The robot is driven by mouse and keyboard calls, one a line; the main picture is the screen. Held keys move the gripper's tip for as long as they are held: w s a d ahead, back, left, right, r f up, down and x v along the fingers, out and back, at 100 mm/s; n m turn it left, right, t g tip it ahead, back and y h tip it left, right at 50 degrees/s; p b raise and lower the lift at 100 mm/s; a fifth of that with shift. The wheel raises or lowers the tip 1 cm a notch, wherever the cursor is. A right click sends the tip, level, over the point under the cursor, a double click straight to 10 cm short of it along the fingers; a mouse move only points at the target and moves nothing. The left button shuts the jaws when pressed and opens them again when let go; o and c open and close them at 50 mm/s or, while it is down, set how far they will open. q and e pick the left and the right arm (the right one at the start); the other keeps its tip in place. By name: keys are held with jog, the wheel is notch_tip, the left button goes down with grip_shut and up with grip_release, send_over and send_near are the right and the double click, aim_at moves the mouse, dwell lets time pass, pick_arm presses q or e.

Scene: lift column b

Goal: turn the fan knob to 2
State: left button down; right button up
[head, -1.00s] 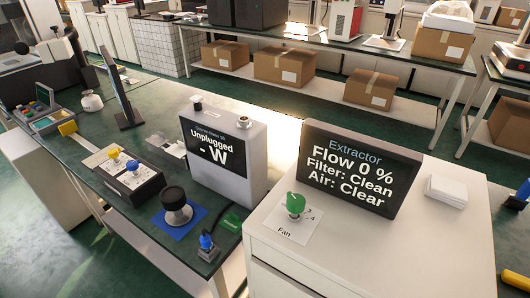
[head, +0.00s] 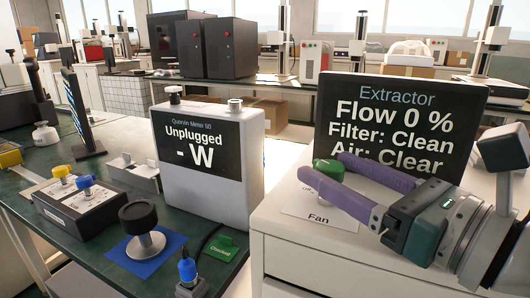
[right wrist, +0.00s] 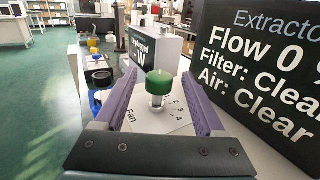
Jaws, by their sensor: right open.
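The green fan knob (head: 329,169) stands on a white card marked "Fan" (head: 318,212) on the white cabinet top. In the right wrist view the knob (right wrist: 159,82) is upright between my two purple fingers, with clear space on both sides. The digits 2, 3 and 4 show on the card; I cannot tell which the knob points to. My right gripper (head: 323,172) is open, its fingers around the knob and partly hiding it in the head view. The extractor display (head: 400,115) reads "Flow 0 %", "Filter: Clean", "Air: Clear". My left gripper is not in view.
The extractor display stands close behind my right gripper. A grey meter (head: 208,160) reading "Unplugged - W" stands to the left. A black button on a blue mat (head: 137,252) and a box with yellow and blue knobs (head: 84,213) are on the green bench.

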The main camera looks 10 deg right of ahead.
aim_at(315, 160)
jog(key=x, duration=0.6)
jog(key=shift+w+a, duration=0.1)
grip_shut()
dwell(0.4)
